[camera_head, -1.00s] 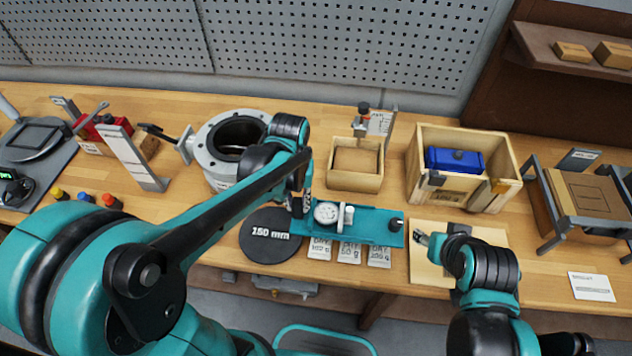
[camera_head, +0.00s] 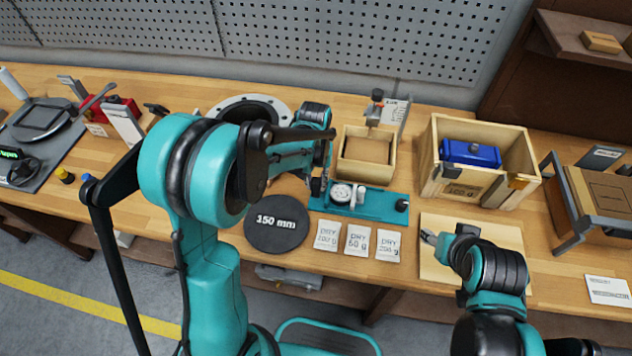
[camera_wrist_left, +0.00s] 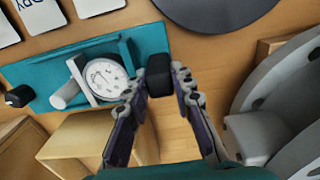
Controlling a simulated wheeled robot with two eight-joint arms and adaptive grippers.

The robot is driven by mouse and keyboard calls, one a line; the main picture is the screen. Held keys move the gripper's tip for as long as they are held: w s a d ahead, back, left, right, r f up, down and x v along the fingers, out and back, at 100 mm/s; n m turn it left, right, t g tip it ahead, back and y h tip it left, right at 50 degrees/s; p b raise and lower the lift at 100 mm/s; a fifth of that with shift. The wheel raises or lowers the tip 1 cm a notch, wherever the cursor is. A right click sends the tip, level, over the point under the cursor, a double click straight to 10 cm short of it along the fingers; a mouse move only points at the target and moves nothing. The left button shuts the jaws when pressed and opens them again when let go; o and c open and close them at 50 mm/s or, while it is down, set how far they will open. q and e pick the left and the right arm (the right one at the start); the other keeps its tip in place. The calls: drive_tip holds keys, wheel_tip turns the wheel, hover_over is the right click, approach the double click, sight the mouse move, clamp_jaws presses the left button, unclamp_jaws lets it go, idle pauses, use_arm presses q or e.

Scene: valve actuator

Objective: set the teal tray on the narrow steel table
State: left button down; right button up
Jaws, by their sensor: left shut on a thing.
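The teal tray (camera_head: 385,208) lies flat behind the paper cards on the wooden bench. It carries a white dial gauge (camera_head: 341,192) and has a black grip at each end. My left gripper (camera_head: 318,186) is at the tray's left end. The left wrist view shows its fingers shut on the near black grip (camera_wrist_left: 159,74); the tray (camera_wrist_left: 38,78) extends away to the left there. A steel-framed stand (camera_head: 568,240) at the right, with a brown box in it, may be the narrow steel table. My right gripper (camera_head: 430,238) hovers over a pale board; its fingers are unclear.
An open wooden bin (camera_head: 367,173) stands close behind the tray. A crate (camera_head: 432,187) with a blue box is to its right. A black 150 mm disc (camera_head: 277,230) and paper cards (camera_head: 358,241) lie in front. A grey flange ring (camera_head: 285,103) is behind my left arm.

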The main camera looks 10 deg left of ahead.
use_arm(q)
drive_tip(key=shift+s+r, duration=0.1)
drive_tip(key=c, duration=1.3)
unclamp_jaws()
